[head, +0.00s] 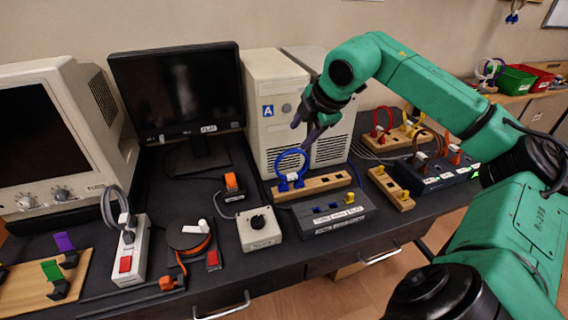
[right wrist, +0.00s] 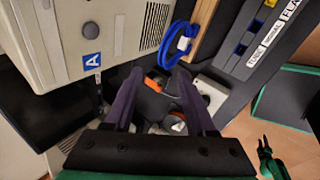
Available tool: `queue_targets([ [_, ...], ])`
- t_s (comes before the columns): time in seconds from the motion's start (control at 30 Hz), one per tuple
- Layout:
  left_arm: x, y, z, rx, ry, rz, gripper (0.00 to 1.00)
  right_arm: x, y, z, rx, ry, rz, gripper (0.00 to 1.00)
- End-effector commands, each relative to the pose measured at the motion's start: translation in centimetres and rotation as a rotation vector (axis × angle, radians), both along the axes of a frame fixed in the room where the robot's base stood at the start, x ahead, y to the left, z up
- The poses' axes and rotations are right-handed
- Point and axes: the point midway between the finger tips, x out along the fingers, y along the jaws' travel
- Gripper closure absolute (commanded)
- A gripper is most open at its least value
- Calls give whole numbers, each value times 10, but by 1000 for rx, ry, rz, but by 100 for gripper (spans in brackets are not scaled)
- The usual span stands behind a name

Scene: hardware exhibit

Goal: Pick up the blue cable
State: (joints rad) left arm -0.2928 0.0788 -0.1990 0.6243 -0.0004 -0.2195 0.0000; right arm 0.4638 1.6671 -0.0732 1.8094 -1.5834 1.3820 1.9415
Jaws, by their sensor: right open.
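The blue cable (head: 291,165) is a coiled loop standing upright on a wooden block (head: 325,183), with blue plugs at its foot. It also shows near the top of the right wrist view (right wrist: 180,42), beside the wooden strip. My right gripper (head: 308,128) is above the cable and slightly right of it, in front of the beige computer tower. Its two purple fingers are apart and empty in the right wrist view (right wrist: 160,100), with the cable beyond them and not between them. My left gripper does not show in the head view.
The beige tower (head: 272,105) stands close behind the cable. A dark switch box (head: 335,215) lies in front of the block, and a grey box with a black knob (head: 259,229) is to the left. Red and yellow cable loops (head: 382,122) stand further right. A monitor (head: 180,90) is at the left.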

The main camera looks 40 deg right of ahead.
Motion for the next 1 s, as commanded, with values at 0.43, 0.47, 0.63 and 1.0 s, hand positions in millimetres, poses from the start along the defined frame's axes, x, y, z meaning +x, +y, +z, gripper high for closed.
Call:
queue_targets([
  [0.43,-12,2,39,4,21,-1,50,42,-14,-70,-10,17,-29,44],
  [0.47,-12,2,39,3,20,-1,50,44,-13,-74,-9,17,-28,44],
  [0.63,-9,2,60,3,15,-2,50,59,-13,-94,-6,18,-28,44],
  [1.0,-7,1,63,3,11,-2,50,73,-17,-123,-14,15,-27,44],
])
